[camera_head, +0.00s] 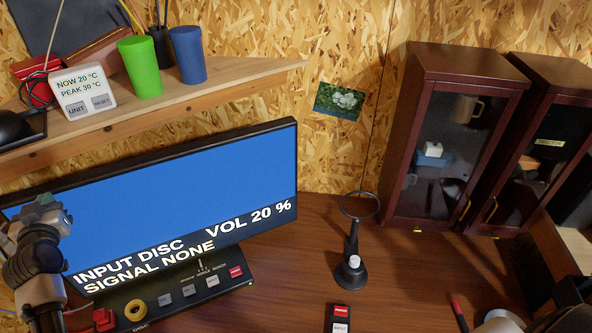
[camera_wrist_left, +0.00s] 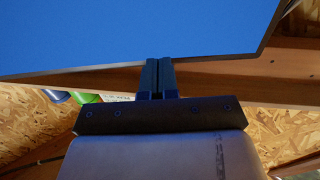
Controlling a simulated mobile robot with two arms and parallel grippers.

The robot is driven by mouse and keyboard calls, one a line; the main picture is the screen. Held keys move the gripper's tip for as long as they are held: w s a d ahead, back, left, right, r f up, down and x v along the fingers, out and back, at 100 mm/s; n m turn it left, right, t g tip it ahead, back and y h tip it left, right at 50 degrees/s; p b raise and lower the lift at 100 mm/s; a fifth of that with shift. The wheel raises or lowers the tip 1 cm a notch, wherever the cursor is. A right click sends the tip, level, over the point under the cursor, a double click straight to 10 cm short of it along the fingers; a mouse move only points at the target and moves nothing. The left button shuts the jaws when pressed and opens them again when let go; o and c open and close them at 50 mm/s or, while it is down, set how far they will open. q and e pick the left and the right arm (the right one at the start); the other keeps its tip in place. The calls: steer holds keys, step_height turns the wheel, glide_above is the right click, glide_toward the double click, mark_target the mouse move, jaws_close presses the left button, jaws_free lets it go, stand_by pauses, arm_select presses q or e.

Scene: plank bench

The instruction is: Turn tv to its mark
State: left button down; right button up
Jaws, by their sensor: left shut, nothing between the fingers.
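The tv (camera_head: 190,190) stands on the bench at the left with a blue lit screen reading INPUT DISC, VOL 20 %, SIGNAL NONE. Its panel is angled, and its dark base (camera_head: 222,283) carries a row of buttons and a yellow ring. A small pale tick and tiny lettering show on the base below the screen; I cannot read how the tv lines up with it. My left gripper (camera_head: 44,203) is in front of the screen's left end. In the left wrist view its fingers (camera_wrist_left: 158,66) are shut and empty, overlapping the tv's edge (camera_wrist_left: 90,68); contact is unclear.
A wooden shelf (camera_head: 150,115) with cups and a thermometer hangs above the tv. A magnifier stand (camera_head: 351,272) and a remote (camera_head: 341,318) are right of it. Dark cabinets (camera_head: 435,140) stand at the back right. A dark shape, possibly my right arm, cuts the bottom right corner.

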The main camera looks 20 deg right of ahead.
arm_select(q)
steer(key=shift+w+b, duration=0.4)
steer(key=shift+w, duration=0.3)
stand_by(1.1)
steer(key=shift+w+a+b, duration=0.1)
steer(key=shift+w+b, duration=0.55)
steer(key=shift+w, duration=0.55)
stand_by(0.8)
steer(key=s+p, duration=0.6)
steer(key=s, duration=0.3)
steer(key=shift+d, duration=0.35)
stand_by(0.5)
